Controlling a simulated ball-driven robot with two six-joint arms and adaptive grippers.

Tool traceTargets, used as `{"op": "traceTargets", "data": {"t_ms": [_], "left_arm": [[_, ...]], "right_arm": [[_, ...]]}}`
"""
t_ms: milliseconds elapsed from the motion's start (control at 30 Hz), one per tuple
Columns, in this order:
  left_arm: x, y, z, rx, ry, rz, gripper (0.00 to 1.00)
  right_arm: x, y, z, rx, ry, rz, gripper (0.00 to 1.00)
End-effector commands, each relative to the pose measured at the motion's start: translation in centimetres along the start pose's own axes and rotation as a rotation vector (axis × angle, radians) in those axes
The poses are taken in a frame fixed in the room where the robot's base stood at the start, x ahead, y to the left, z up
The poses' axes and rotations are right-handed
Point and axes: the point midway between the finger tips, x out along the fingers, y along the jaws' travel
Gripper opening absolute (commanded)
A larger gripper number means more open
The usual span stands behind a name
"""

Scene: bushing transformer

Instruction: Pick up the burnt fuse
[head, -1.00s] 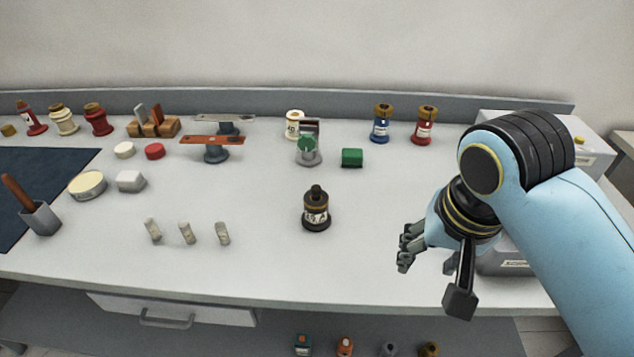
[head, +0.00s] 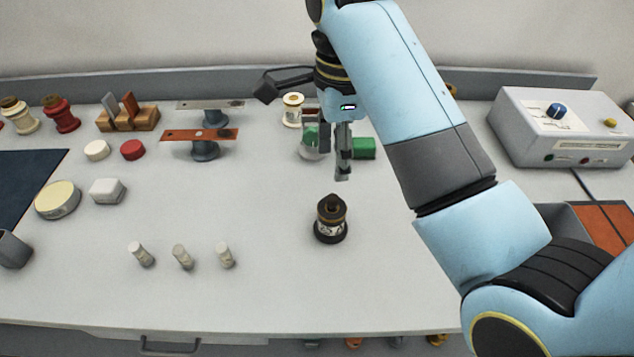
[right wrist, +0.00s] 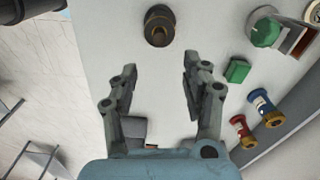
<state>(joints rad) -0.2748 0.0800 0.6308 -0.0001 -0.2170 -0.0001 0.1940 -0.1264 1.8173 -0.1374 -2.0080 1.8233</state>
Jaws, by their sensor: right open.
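I cannot tell which is burnt. A dark round fitting with a brass band and pale label (head: 331,220) stands to their right; it also shows beyond the fingers in the right wrist view (right wrist: 159,27). My right gripper (head: 342,172) is above the bench, behind that fitting. Its fingers are spread and empty in the right wrist view (right wrist: 158,67). My left gripper is not in view.
A green block (head: 364,148) and a green-topped device (head: 310,145) are beside my right gripper. Two arms on posts (head: 205,148), white and red discs (head: 132,149) and a grey control box (head: 560,130) stand around. The bench surface around the cylinders is clear.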

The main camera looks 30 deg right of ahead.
Motion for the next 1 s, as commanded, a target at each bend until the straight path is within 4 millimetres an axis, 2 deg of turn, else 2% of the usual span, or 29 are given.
{"op": "traceTargets", "data": {"t_ms": [67,200,300,433,567,800,1000], "left_arm": [[0.5,0.0,-0.3,0.0,0.004,-0.001,0.4],[1.6,0.1,1.8,0.001,-0.023,0.0,0.4],[0.8,0.1,3.8,0.002,-0.054,0.001,0.4],[0.5,0.1,5.1,0.003,-0.072,0.001,0.4],[-0.1,0.1,4.6,0.003,-0.065,0.001,0.4],[-0.6,0.0,1.3,0.001,-0.018,0.0,0.4],[-0.6,0.0,1.7,0.001,-0.024,0.0,0.4]], "right_arm": [[0.8,0.0,0.1,0.006,0.001,0.004,0.48],[3.4,0.1,0.0,0.007,0.002,0.005,0.48],[4.5,0.1,0.0,0.006,0.002,0.006,0.48],[5.5,0.0,0.1,0.006,0.0,0.003,0.48],[6.9,0.2,0.1,0.006,0.001,0.007,0.48],[10.3,0.2,0.2,0.006,0.001,0.003,0.48],[10.8,0.1,0.2,0.006,0.0,0.002,0.48]]}}
